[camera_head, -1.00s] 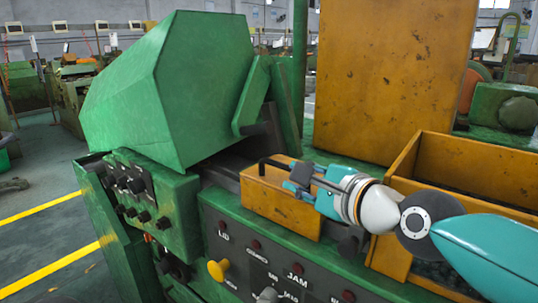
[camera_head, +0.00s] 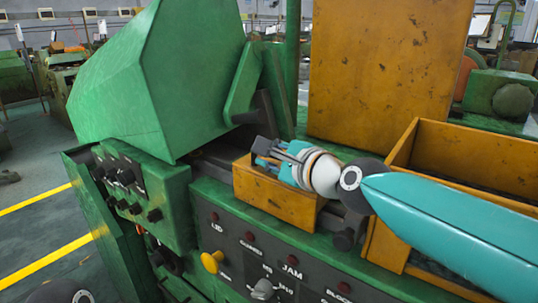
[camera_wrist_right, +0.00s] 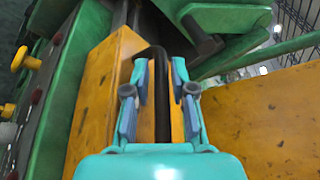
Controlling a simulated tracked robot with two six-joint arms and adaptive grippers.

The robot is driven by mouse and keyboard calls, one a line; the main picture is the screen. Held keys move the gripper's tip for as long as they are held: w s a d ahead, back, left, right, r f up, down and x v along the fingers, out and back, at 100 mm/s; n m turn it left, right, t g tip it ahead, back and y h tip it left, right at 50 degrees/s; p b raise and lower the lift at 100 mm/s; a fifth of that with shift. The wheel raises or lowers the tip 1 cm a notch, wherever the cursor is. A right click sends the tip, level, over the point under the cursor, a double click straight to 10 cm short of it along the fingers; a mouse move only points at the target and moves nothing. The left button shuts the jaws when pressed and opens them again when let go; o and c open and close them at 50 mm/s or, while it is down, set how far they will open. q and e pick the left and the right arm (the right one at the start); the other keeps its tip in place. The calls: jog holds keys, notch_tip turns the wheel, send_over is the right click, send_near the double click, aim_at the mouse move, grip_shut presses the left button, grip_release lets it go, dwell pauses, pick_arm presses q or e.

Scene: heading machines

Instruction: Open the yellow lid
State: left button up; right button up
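The yellow lid (camera_head: 275,197) is a worn yellow block on the green machine's rail, seated flat in the head view. It also shows in the wrist view (camera_wrist_right: 98,75). Its black bar handle (camera_wrist_right: 162,95) runs between the fingers of my right gripper (camera_wrist_right: 160,95). The fingers are apart, one on each side of the bar, with a narrow gap showing. In the head view my right gripper (camera_head: 267,152) lies over the lid's top and hides most of the handle.
A green slanted hood (camera_head: 160,90) stands left of the lid. A tall yellow panel (camera_head: 385,70) rises behind it. A yellow open bin (camera_head: 470,145) is at the right. A dark control panel (camera_head: 245,250) with knobs runs along the front.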

jog(key=shift+c, duration=0.4)
grip_shut()
